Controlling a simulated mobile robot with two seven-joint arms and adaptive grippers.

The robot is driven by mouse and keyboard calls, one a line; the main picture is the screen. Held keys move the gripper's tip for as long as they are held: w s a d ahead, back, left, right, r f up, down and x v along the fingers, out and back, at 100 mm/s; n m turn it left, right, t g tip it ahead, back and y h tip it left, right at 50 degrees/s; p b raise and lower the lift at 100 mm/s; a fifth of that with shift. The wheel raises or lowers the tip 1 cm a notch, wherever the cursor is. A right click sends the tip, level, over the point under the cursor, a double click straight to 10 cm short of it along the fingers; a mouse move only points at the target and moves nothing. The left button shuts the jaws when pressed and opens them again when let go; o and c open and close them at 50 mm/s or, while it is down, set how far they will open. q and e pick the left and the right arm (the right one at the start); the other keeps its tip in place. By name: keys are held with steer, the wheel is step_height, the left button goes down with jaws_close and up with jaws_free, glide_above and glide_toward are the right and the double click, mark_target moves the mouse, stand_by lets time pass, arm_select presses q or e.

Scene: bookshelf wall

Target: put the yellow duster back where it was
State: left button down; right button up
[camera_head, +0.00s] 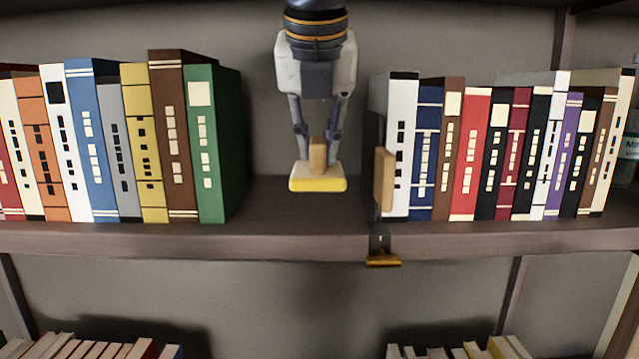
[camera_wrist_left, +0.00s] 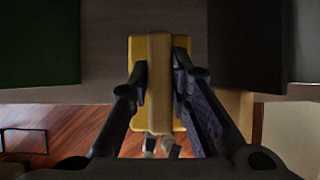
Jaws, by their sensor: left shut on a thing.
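In the left wrist view the duster (camera_wrist_left: 134,60) sits between the two fingers (camera_wrist_left: 160,85), one on each side of the handle. My right gripper is not in view.
The green book (camera_head: 210,150) ends the left row; a white book (camera_head: 400,150) begins the right row. A dark upright plate with a wooden piece (camera_head: 384,180) stands beside the white book, with a brass clip (camera_head: 383,259) at the shelf edge. The board around the duster is bare.

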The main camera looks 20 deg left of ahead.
mark_target(315, 140)
arm_select(q)
steer(key=x, duration=0.4)
steer(key=shift+w+a+f, duration=0.1)
steer(key=shift+w+a, duration=0.2)
steer(key=shift+w, duration=0.1)
step_height(315, 140, down, 2)
steer(key=shift+f, duration=0.4)
steer(key=c, duration=1.5)
jaws_free()
steer(key=shift+r, duration=0.1)
steer(key=v, duration=1.2)
steer(key=shift+s, duration=0.1)
